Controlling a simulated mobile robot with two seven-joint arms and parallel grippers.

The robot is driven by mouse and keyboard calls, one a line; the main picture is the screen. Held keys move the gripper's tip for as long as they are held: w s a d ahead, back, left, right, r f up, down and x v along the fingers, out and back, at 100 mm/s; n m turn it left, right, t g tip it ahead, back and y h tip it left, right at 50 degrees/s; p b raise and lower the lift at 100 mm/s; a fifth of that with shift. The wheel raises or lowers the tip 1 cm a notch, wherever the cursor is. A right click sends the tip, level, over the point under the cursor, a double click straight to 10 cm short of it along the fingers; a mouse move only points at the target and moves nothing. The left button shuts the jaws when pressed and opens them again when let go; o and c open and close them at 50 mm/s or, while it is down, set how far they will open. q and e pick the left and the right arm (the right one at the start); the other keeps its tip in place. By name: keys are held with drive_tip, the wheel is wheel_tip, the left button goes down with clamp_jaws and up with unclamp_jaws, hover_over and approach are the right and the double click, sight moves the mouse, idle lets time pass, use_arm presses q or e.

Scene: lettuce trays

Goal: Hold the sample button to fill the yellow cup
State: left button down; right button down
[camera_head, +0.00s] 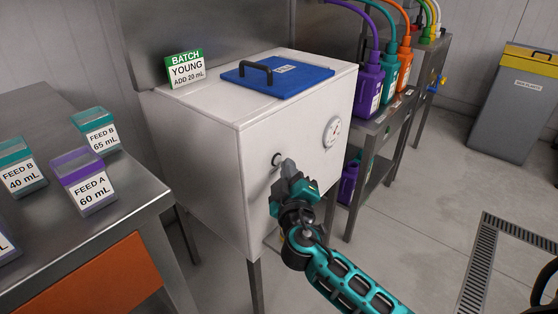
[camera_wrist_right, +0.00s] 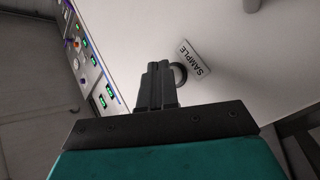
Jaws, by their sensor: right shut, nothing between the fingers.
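A white tank (camera_head: 190,140) stands in the middle on legs. A small round dark-rimmed button (camera_head: 276,159) sits on its front face. In the right wrist view the button (camera_wrist_right: 181,72) is beside a white "SAMPLE" label (camera_wrist_right: 194,58), partly behind my fingers. My right gripper (camera_head: 288,166) is shut and empty, its fingertips at the button. I cannot tell whether they press it. The fingers also show in the wrist view (camera_wrist_right: 157,68). The yellow cup is not clearly visible; a small yellowish patch (camera_head: 282,238) shows beside my right arm, too hidden to identify. My left gripper is out of view.
A blue lid (camera_head: 300,80) and a "BATCH YOUNG ADD 20 mL" sign (camera_head: 186,70) are on the tank. A gauge (camera_head: 332,132) is on its front. Feed containers (camera_head: 84,180) stand on the left table. Bottles (camera_head: 370,90) stand on a rack behind. Floor at right is mostly open.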

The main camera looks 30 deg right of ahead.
drive_tip(key=shift+s+d, duration=0.15)
drive_tip(key=shift+s, duration=0.2)
drive_tip(key=shift+s+d, duration=0.35)
drive_tip(key=shift+s, duration=0.45)
drive_tip(key=shift+s+d, duration=0.3)
drive_tip(key=shift+s, duration=0.45)
drive_tip(key=shift+s+d, duration=0.35)
drive_tip(key=shift+s, duration=0.45)
